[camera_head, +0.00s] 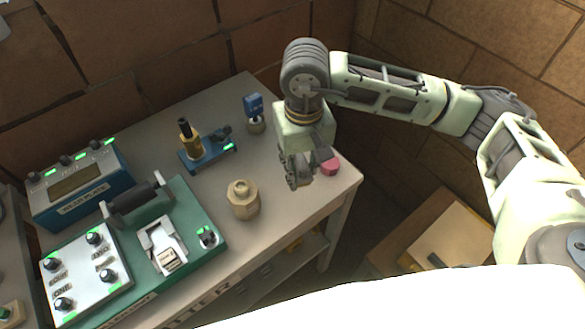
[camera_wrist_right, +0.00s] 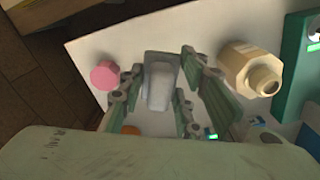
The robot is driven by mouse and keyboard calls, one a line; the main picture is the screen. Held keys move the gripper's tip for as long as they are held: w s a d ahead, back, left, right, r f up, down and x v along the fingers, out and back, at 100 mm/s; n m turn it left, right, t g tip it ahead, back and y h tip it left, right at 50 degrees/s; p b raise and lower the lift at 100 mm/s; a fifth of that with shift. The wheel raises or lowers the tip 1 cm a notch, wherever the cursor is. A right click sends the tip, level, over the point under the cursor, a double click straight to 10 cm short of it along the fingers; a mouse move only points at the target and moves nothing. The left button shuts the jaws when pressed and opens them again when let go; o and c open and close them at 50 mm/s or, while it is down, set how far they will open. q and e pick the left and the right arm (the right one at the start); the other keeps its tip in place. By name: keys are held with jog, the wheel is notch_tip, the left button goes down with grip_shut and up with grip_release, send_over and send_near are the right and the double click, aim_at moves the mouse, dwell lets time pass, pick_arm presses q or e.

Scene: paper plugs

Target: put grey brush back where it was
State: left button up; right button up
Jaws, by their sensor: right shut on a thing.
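My right gripper (camera_head: 297,172) is over the right end of the grey table (camera_head: 290,205), pointing down. In the right wrist view, the right gripper (camera_wrist_right: 160,72) has its fingers on either side of a grey block-shaped thing, which I take to be the grey brush (camera_wrist_right: 158,86), and is shut on it. In the head view the brush is hard to make out among the fingers. Whether it touches the table top is unclear. My left gripper is not in view.
A pink round piece (camera_head: 330,167) stands right of my gripper. A beige octagonal pot (camera_head: 243,199) stands to its left. A blue-topped piece (camera_head: 254,113) and a blue stand (camera_head: 207,153) are behind. A green machine (camera_head: 190,225) fills the table's left.

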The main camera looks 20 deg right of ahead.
jog(key=shift+w+a+f+p, duration=0.3)
jog(key=shift+w+a+f, duration=0.4)
jog(key=shift+w+f, duration=0.25)
notch_tip(320, 180, down, 3)
jog(key=shift+f+p, duration=0.1)
jog(key=shift+p, duration=0.65)
jog(key=shift+f, duration=0.2)
jog(key=shift+f, duration=0.1)
jog(key=shift+f, duration=0.1)
jog(key=o, duration=1.1)
